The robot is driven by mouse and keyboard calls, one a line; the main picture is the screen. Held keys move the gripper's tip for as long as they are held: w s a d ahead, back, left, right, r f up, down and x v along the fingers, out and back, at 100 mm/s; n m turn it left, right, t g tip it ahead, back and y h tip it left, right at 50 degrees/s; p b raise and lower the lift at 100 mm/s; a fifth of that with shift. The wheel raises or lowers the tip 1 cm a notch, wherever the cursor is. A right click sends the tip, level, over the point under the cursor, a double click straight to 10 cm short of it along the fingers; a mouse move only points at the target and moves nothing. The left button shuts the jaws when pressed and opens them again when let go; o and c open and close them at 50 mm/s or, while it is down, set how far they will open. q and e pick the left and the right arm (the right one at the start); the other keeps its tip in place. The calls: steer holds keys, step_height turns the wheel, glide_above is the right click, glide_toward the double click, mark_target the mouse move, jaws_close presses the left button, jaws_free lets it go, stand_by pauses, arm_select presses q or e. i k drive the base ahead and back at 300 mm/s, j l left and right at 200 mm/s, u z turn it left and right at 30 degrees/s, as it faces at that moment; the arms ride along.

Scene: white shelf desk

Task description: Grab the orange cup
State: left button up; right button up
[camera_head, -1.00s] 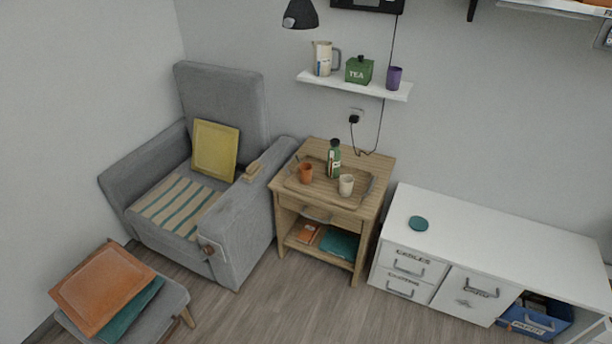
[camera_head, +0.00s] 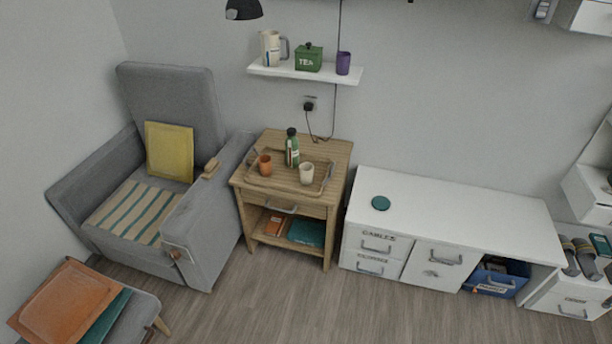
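The orange cup (camera_head: 265,165) stands upright on a wooden tray (camera_head: 288,189). The tray lies on top of a small wooden side table (camera_head: 334,150) beside the grey armchair. A dark green bottle (camera_head: 292,148) stands behind and to the right of the cup, and a cream cup (camera_head: 306,173) stands to its right. Neither of my grippers shows in the head view.
A grey armchair (camera_head: 207,215) stands left of the side table, and a low white cabinet (camera_head: 460,213) stands to its right. A white wall shelf (camera_head: 304,73) hangs above. Wooden floor (camera_head: 270,310) in front is clear.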

mark_target(266, 166)
steer(key=i+j+z, duration=0.35)
steer(key=i+j, duration=0.35)
steer(key=i+j+z, duration=0.35)
steer(key=i+j, duration=0.4)
steer(key=j, duration=0.15)
